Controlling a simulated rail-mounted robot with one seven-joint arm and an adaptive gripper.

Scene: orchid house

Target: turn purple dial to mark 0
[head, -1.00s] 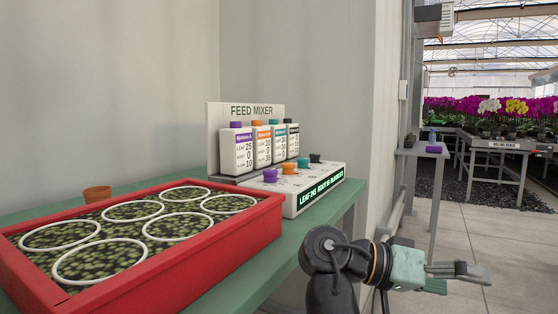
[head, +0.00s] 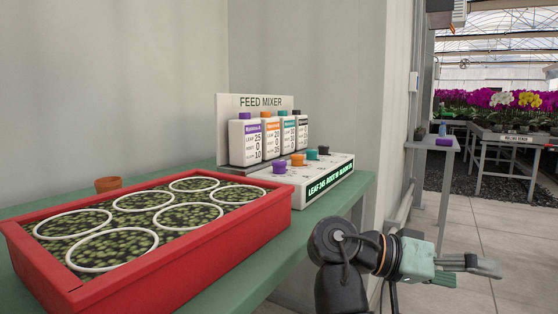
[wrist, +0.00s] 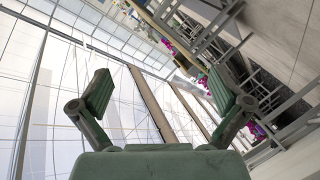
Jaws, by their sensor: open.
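The purple dial (head: 279,167) is the leftmost in a row of coloured dials on top of the white feed mixer (head: 318,176), at the back of the green bench. Its pointer and marks are too small to read. My gripper (head: 499,268) is at the lower right, off the bench's right side, pointing right and away from the dial. In the wrist view my gripper (wrist: 168,92) is open and empty, with the glasshouse roof and benches beyond it.
A red tray (head: 140,272) with white rings over small plants fills the front of the green bench (head: 344,192). Labelled bottles (head: 244,141) stand behind the dials. A terracotta pot (head: 108,184) is at the left. A small grey table (head: 432,144) stands right of the wall.

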